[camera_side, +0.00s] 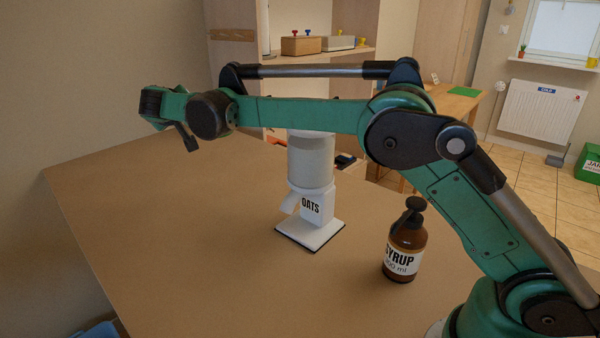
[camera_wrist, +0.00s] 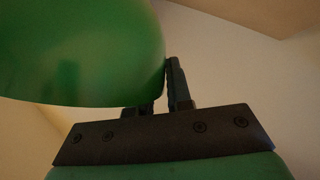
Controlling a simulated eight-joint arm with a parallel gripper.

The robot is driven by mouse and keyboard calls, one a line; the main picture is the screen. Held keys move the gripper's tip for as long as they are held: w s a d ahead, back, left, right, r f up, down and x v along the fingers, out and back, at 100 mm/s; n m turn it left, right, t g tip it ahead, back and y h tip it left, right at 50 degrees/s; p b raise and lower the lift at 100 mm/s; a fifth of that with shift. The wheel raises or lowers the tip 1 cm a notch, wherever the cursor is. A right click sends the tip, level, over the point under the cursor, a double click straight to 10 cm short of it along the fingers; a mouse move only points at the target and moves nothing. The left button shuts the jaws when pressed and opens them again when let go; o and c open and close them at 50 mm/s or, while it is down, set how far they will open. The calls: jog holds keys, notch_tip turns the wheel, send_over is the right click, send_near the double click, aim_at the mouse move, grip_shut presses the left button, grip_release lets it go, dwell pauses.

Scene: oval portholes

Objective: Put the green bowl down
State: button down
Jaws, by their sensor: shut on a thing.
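The green bowl (camera_wrist: 80,50) fills the upper left of the wrist view, with its curved side against my gripper (camera_wrist: 168,82). My gripper is shut on the bowl near its right edge. One dark finger stands to the right of the bowl; the other is mostly hidden by it. In the side view, my gripper (camera_side: 187,138) is at the far left end of the arm, above the table (camera_side: 180,250). I cannot make out the bowl in that view.
A white oats dispenser (camera_side: 311,175) stands on a square base mid-table. A brown syrup pump bottle (camera_side: 404,245) stands right of it, near my arm. The table's left and front parts are bare. A wall is close behind the left edge.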

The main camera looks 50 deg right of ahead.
jog(key=s+d+r+n+t+y, duration=0.1)
jog(key=s+d+r+n+y, duration=0.2)
jog(key=s, duration=0.4)
jog(key=s+d+r+n+t+y, duration=0.1)
jog(key=s+r+n+y, duration=0.1)
jog(key=s+n+y, duration=0.3)
jog(key=w+f+m+h, duration=0.1)
jog(key=w, duration=0.2)
jog(key=w+f+m+h, duration=0.1)
jog(key=w+f, duration=0.1)
jog(key=w, duration=0.1)
jog(key=w+d+f+m, duration=0.1)
jog(key=w, duration=0.2)
jog(key=shift+f+m+h, duration=0.15)
jog(key=shift+m+h, duration=0.15)
jog(key=shift+h, duration=0.1)
jog(key=shift+w+d+f, duration=0.1)
jog(key=shift+w+f, duration=0.15)
jog(key=shift+f, duration=0.05)
send_over(225, 215)
notch_tip(225, 215, down, 20)
jog(key=shift+w+r, duration=0.1)
jog(key=c, duration=0.8)
grip_release()
jog(key=shift+f, duration=0.2)
